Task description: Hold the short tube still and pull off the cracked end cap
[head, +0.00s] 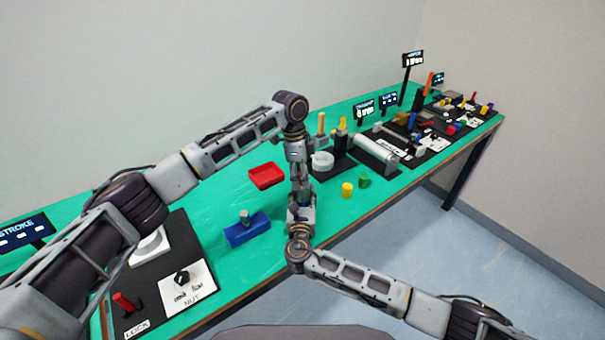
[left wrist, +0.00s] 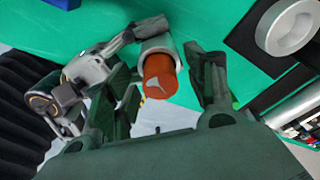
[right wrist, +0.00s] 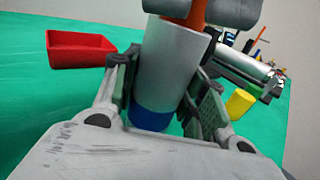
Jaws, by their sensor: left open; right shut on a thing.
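The short grey tube (right wrist: 172,70) stands roughly upright between the fingers of my right gripper (right wrist: 166,85), which is shut on it. A blue cap (right wrist: 151,115) shows at its lower end. An orange-red end cap (left wrist: 158,75) with a pale jagged mark sits on the tube's other end, and part of it shows in the right wrist view (right wrist: 197,14). My left gripper (left wrist: 172,85) is open, with its fingers on either side of the orange cap and a gap visible at the right finger.
Yellow (head: 347,189) and green (head: 363,181) cylinders stand to the right.

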